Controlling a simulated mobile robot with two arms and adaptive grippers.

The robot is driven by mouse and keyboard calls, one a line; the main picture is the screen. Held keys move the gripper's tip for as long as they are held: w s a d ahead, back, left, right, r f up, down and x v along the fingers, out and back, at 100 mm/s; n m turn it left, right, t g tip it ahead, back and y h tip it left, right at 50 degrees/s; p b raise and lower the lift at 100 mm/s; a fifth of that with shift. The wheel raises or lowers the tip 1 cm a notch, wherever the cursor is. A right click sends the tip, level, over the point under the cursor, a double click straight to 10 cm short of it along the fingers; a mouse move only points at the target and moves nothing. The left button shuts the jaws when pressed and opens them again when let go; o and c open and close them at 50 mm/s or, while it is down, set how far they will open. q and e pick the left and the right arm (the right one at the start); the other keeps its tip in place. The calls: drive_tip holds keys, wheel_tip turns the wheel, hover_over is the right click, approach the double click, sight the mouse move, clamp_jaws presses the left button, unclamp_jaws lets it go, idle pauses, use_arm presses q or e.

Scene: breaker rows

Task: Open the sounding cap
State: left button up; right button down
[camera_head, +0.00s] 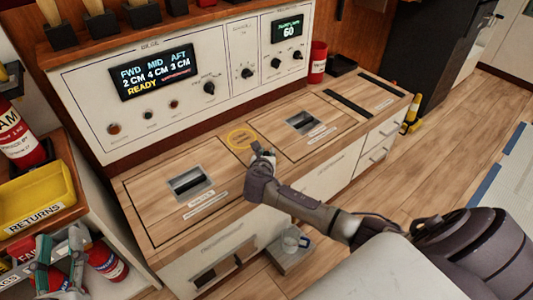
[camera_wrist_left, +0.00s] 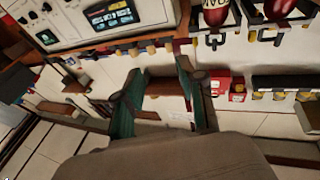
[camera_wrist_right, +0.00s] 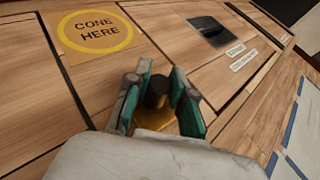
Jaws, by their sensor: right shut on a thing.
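The sounding cap (camera_wrist_right: 157,93) shows in the right wrist view as a dark knob over a brass-coloured base set in the wooden top. My right gripper (camera_wrist_right: 158,82) is shut on the dark knob, one teal-padded finger on each side. In the head view my right gripper (camera_head: 262,153) is at the middle of the counter, beside the yellow "CONE HERE" ring (camera_head: 241,139); it mostly hides the cap there. My left gripper (camera_head: 62,258) is at the lower left by the shelf. In the left wrist view (camera_wrist_left: 160,75) its fingers are apart and empty.
A control panel (camera_head: 135,116) reading READY stands behind the counter. Two recessed handles, a left one (camera_head: 190,182) and a right one (camera_head: 302,122), sit in wooden lids. A yellow RETURNS bin (camera_head: 38,196) and red extinguishers (camera_head: 105,260) are at the left. A red cup (camera_head: 318,62) stands at the back.

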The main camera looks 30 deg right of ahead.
drive_tip(key=w, duration=0.5)
drive_tip(key=shift+w+a, duration=0.2)
drive_tip(key=shift+w, duration=0.55)
use_arm(q)
drive_tip(key=shift+f+g, duration=0.3)
drive_tip(key=shift+f, duration=0.05)
use_arm(e)
drive_tip(key=c, duration=1)
unclamp_jaws()
drive_tip(key=v, duration=1.2)
